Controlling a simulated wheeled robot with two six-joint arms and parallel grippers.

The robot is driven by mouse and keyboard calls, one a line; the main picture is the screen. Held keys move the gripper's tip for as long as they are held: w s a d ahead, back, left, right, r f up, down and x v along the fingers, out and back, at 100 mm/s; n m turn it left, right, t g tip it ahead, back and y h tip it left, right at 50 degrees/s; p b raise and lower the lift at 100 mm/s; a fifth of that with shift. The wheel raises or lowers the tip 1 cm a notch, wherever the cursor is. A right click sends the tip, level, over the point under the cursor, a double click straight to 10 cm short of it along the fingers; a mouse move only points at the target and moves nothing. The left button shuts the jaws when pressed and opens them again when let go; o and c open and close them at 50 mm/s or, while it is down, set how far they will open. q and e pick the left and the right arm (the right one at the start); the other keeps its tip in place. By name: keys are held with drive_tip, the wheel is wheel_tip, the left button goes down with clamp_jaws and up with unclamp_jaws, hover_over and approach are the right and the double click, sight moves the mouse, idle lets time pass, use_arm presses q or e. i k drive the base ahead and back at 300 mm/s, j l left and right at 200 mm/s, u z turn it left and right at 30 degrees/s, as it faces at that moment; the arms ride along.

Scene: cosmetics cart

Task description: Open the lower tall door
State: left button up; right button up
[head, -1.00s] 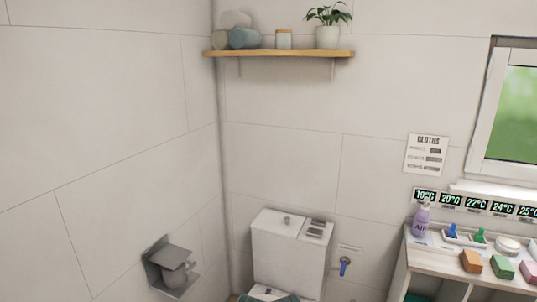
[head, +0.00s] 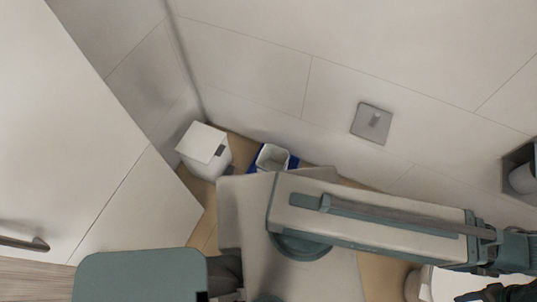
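A white cabinet front with tall flat panels fills the left side of the head view. A large door panel (head: 60,120) carries a dark bar handle (head: 25,243) at the lower left. A thin seam parts it from a second white panel (head: 140,210). No gap shows at the seam. I cannot tell which panel is the lower tall door. One of my arms, seemingly the left, stretches across to the right, well away from the handle. Its wrist end is cut off at the lower right, and its fingertips cannot be made out. My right gripper is not seen.
A white lidded bin (head: 203,150) stands in the corner, beside a smaller white bin with blue (head: 272,158). A square plate with a knob (head: 372,122) is on the tiled wall. The grey paper holder (head: 522,170) is at the right edge. Some tan floor (head: 238,150) shows between them.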

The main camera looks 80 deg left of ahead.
sight(151, 208)
drive_tip(key=u, duration=4.85)
drive_tip(key=k+l+u, duration=0.2)
drive_tip(key=k+l, duration=0.3)
